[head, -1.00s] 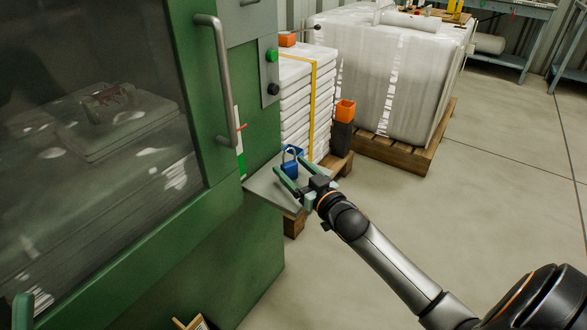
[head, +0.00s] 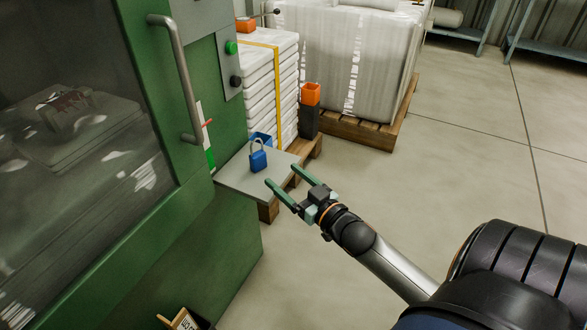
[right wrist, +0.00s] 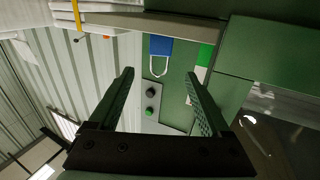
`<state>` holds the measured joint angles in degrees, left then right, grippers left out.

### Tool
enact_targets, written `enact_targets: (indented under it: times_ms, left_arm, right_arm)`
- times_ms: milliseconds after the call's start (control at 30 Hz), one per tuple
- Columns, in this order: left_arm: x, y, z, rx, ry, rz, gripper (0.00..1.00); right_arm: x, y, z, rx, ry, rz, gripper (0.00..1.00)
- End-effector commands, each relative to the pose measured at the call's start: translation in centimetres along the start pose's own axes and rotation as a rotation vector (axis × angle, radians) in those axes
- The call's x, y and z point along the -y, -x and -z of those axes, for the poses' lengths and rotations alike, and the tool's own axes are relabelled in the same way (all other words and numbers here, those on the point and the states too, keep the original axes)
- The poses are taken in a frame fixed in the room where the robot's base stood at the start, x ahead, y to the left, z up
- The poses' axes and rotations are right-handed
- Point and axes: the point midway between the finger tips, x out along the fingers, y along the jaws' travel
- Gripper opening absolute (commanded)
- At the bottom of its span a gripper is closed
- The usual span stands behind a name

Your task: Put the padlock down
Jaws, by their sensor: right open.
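The blue padlock (head: 258,158) stands upright on the small grey shelf (head: 243,182) at the side of the green machine, its metal shackle on top. My right gripper (head: 286,182) is open and empty, to the right of the padlock and clear of it, near the shelf's front right edge. In the right wrist view the padlock (right wrist: 160,56) shows beyond and between the two open green fingers (right wrist: 160,96), with nothing between them. My left gripper is not in view.
The green machine (head: 225,245) with a door handle (head: 180,80) stands left. A wrapped bulk load (head: 345,60) stands on a pallet. Floor at right is clear.

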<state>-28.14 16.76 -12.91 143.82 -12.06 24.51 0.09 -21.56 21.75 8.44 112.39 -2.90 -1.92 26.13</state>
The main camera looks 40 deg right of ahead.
Motion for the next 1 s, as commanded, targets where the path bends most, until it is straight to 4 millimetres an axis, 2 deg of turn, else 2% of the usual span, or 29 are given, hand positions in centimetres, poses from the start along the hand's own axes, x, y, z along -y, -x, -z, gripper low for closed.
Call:
enact_targets:
  times_ms: [100, 267, 1000]
  left_arm:
    - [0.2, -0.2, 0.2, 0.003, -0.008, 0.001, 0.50]
    - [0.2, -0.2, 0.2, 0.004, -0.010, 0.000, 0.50]
    - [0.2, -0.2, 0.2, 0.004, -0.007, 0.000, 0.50]
  right_arm:
    - [0.0, 1.4, 0.0, 0.002, -0.002, 0.000, 0.81]
    - [0.0, 2.1, 0.0, -0.001, -0.001, 0.000, 0.81]
    - [0.0, 2.2, 0.0, -0.001, 0.000, 0.000, 0.81]
